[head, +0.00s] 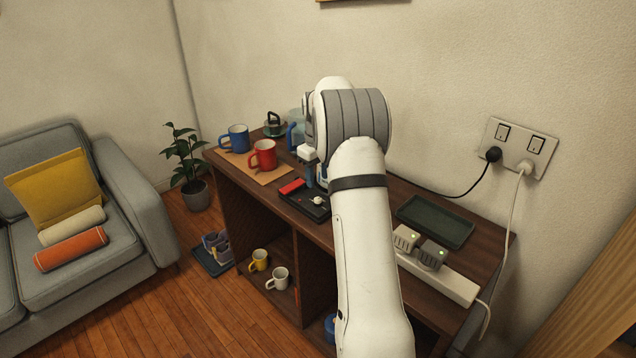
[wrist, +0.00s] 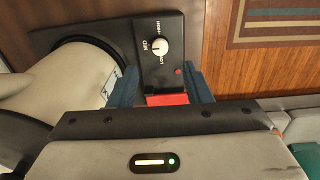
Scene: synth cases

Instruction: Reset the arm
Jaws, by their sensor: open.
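My gripper (head: 315,177) is open, with blue fingers pointing down over the dark wooden cabinet, close to a black control box (head: 305,203). The box has a white knob (head: 318,201) and a red part (head: 292,186). In the wrist view, my gripper (wrist: 162,82) shows its two fingers apart. The red part (wrist: 167,99) shows between the fingers in the picture. I cannot tell whether either finger touches it. My arm hides part of the cabinet top.
A red mug (head: 263,155) and a blue mug (head: 236,139) stand on a brown mat to the left. A dark green tray (head: 436,221), a power strip (head: 450,283) with plugs, and cables are at right. The wall is behind. A sofa (head: 80,220) stands left.

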